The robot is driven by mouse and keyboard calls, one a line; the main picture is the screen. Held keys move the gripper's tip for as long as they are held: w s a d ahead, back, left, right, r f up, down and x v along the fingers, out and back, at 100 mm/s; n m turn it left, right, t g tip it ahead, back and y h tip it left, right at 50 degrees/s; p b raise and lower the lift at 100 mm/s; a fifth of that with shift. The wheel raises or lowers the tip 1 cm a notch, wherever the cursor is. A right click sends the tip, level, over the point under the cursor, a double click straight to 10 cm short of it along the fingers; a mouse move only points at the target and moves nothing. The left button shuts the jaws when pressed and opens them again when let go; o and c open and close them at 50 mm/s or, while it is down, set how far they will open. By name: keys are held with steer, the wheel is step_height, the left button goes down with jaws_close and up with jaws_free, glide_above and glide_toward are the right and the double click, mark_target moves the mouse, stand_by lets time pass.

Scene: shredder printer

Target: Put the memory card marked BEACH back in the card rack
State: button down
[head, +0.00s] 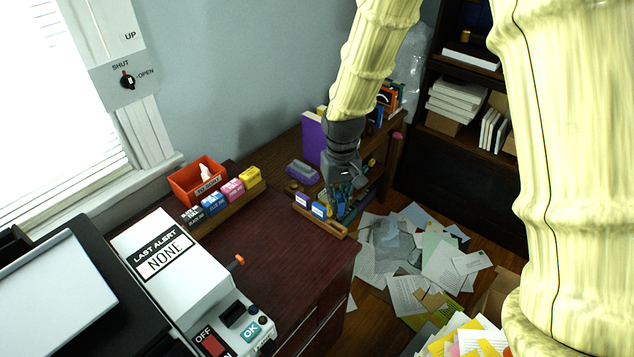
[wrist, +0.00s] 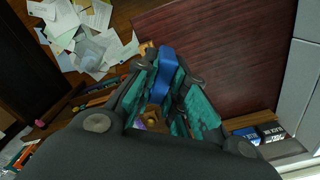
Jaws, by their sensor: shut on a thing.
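My gripper (head: 338,206) is over the right part of a small wooden card rack (head: 335,231) near the right edge of the dark red desk. A purple card (head: 302,200) and a blue card (head: 320,209) with white labels stand in the rack, left of my gripper. In the wrist view the teal-padded fingers of my gripper (wrist: 166,84) are closed on a blue card (wrist: 167,62). No label on it can be read, so I cannot tell whether it says BEACH. My fingers hide most of the rack there, and I cannot tell whether the held card touches it.
An orange bin (head: 190,184) and a row of coloured ink boxes (head: 232,190) stand at the desk's back left. A white machine (head: 172,262) stands in front. A purple upright book (head: 313,140) is behind my gripper. Papers (head: 405,262) litter the floor. The middle desktop (head: 270,240) is clear.

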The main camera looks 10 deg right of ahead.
steer(key=shift+w+n, duration=0.4)
steer(key=shift+w, duration=0.05)
steer(key=shift+w+d+f+n+p, duration=0.1)
steer(key=shift+d+f+n+p, duration=0.05)
steer(key=shift+n+p, duration=0.3)
steer(key=shift+f+n+p, duration=0.15)
steer(key=shift+n+p, duration=0.45)
steer(key=shift+n, duration=0.35)
steer(key=w+f+n, duration=0.1)
steer(key=w+f+n+p, duration=0.1)
steer(key=n, duration=0.1)
steer(key=shift+w+d+f+n, duration=0.25)
steer(key=shift+w+d+n, duration=0.05)
steer(key=shift+w, duration=0.05)
steer(key=shift+r+p, duration=0.1)
steer(key=shift+p, duration=0.45)
steer(key=shift+f+b, duration=1.4)
steer(key=shift+f, duration=1.55)
